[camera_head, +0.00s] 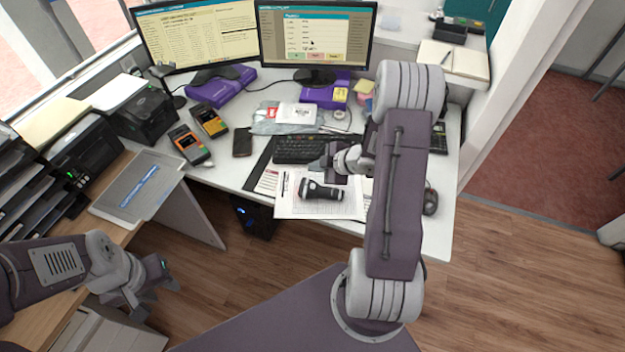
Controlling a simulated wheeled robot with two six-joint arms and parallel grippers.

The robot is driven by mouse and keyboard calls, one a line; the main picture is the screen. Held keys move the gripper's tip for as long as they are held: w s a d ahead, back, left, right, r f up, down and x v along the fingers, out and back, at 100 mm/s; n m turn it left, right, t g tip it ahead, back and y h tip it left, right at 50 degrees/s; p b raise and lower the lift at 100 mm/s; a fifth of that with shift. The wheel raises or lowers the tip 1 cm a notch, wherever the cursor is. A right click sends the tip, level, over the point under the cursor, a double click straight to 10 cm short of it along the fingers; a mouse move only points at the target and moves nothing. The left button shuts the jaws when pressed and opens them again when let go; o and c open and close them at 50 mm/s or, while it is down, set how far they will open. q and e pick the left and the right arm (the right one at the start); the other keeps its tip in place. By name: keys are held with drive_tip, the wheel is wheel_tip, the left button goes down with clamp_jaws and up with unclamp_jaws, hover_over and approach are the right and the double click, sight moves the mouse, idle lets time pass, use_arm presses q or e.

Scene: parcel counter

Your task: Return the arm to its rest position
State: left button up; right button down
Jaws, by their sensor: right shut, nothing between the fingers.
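My right arm reaches over the white desk (235,172) from the lower right. Its gripper (316,167) is shut and empty, just above the front of the desk near the keyboard (303,150). A black flashlight (322,192) lies on white papers (290,207) just below the gripper in the picture, apart from it as far as I can see. My left gripper (168,287) hangs at the lower left, beside the wooden counter and over the floor. Its fingers are small and turned away, so I cannot tell whether it is open.
Two monitors (200,35) stand at the back of the desk on purple boxes. Card terminals (188,145), a phone (243,142) and a mouse (430,201) lie on the desk. Printers and black trays (30,190) line the left. Wooden floor (510,270) is clear at the right.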

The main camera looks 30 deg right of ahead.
drive_tip(key=shift+r, duration=0.1)
idle(0.3)
drive_tip(key=w+a+r+n+t, duration=0.1)
drive_tip(key=w+a+r, duration=0.3)
drive_tip(key=a+r, duration=0.75)
drive_tip(key=s+f+m+g+h, duration=0.1)
drive_tip(key=s+f+m+g, duration=0.2)
drive_tip(key=s+m, duration=0.4)
drive_tip(key=s+f+m+g+h, duration=0.2)
drive_tip(key=s+m+g, duration=0.3)
drive_tip(key=s, duration=0.9)
drive_tip(key=f+m, duration=0.1)
drive_tip(key=m, duration=0.1)
drive_tip(key=shift+s+m, duration=0.3)
drive_tip(key=shift+m, duration=0.1)
